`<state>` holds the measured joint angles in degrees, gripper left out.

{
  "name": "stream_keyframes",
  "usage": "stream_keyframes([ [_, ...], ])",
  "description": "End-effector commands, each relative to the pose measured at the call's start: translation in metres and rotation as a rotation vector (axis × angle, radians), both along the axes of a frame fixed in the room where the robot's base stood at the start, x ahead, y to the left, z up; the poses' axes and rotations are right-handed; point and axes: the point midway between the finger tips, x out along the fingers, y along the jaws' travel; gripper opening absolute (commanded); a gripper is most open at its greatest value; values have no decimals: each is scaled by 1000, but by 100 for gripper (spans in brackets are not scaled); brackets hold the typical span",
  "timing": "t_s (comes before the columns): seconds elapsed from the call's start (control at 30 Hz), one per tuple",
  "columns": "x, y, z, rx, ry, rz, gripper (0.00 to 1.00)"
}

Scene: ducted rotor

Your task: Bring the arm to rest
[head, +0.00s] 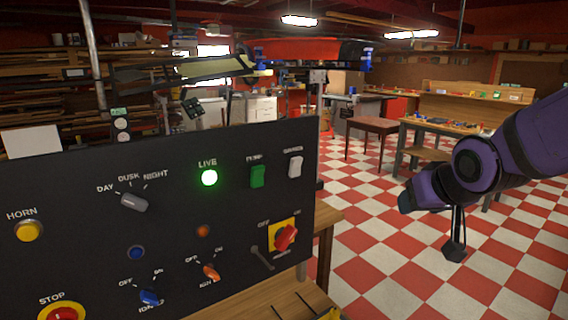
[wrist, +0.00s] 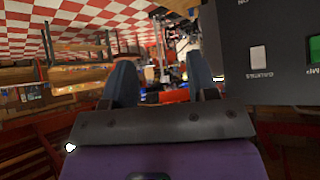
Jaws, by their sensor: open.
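My gripper (wrist: 161,80) is open in the wrist view, with its two dark fingers apart and nothing between them. My purple arm shows at the right of the head view, out to the right of the black control panel (head: 90,180). The panel's right-hand part also shows at the right of the wrist view (wrist: 280,80), upside down, with a white switch (wrist: 258,55) and part of a green one (wrist: 314,50). The fingers are apart from the panel. In the head view I cannot clearly make out the fingers.
The panel carries a lit green LIVE lamp (head: 209,178), a grey knob (head: 134,201), a red rotary switch (head: 286,237) and a yellow horn button (head: 29,231). A red, blue-ended structure (head: 305,50) stands behind it. Checkered floor (head: 375,275) lies open between panel and workbenches (head: 440,130).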

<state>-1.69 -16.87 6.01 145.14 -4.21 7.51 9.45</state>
Motion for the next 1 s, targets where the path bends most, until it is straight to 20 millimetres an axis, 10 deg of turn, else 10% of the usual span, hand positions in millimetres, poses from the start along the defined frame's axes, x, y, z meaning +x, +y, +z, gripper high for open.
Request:
stream_keyframes([
  [0.53, -155, -47, 56, -37, 268, -57, 53],
  [1.0, -176, -49, 59, -32, 310, -53, 53],
])
